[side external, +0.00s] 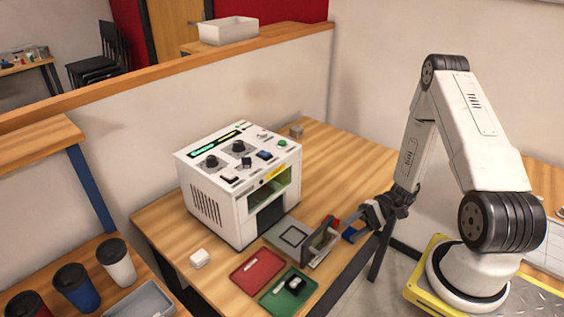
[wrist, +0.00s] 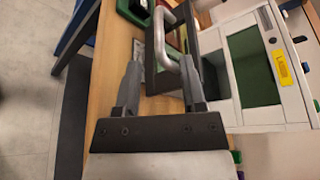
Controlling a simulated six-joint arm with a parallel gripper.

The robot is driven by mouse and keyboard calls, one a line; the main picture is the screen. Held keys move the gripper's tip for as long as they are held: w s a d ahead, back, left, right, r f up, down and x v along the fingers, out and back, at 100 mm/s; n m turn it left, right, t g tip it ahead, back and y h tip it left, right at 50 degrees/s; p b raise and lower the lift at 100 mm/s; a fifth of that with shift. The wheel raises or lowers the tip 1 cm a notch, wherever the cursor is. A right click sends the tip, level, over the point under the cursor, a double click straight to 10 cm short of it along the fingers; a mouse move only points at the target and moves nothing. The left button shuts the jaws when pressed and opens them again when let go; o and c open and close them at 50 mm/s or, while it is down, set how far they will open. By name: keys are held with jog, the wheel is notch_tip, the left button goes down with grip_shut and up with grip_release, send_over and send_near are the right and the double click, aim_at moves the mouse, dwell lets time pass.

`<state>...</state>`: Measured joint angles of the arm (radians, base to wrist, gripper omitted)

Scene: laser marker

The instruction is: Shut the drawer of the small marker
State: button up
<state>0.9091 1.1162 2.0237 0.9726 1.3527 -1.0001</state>
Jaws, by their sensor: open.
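The small marker (side external: 240,185) is a white box with knobs and buttons on top, standing on the wooden table. Its drawer (side external: 290,236) is pulled out toward the table's front edge, with a dark front panel and a pale handle (side external: 324,248). In the wrist view the white marker body (wrist: 262,70) is at right and the pale bar handle (wrist: 160,38) is at top centre. My gripper (side external: 345,229) is open and empty, close in front of the drawer front. In the wrist view its fingertips (wrist: 161,68) lie either side of the handle's lower end; contact cannot be told.
A red tray (side external: 257,264) and a green tray (side external: 277,302) holding a small black and white item lie left of the drawer. A white block (side external: 200,258) sits near the marker. Lidded cups (side external: 117,262) and a grey bin (side external: 140,300) stand on the left bench.

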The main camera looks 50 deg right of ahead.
aim_at(336, 241)
jog(key=shift+x, duration=3.7)
jog(key=shift+c, duration=0.3)
grip_shut()
